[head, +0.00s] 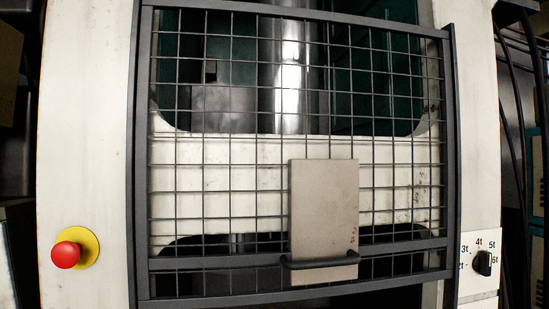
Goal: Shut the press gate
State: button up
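The press gate (294,22) is a dark grey frame with wire mesh, in front of the pale press body in the head view. It fills the middle of the picture and hangs slightly tilted, its right side a little lower at the top. A beige plate (323,210) is on the lower middle of the mesh. A dark bar handle (319,262) crosses the plate near its bottom. Whether the gate is fully shut cannot be told from this view. My gripper is not in view.
A red push button (66,255) on a yellow disc is on the press's left post. A black rotary knob (484,263) with marked numbers is on the right post. Dark cables (510,110) hang at the far right. A shiny metal column (291,70) stands behind the mesh.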

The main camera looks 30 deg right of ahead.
aim_at(145, 263)
jog(key=u, duration=0.55)
jog(key=k, duration=1.3)
jog(key=u, duration=1)
jog(key=i, duration=1.25)
jog(key=z, duration=0.6)
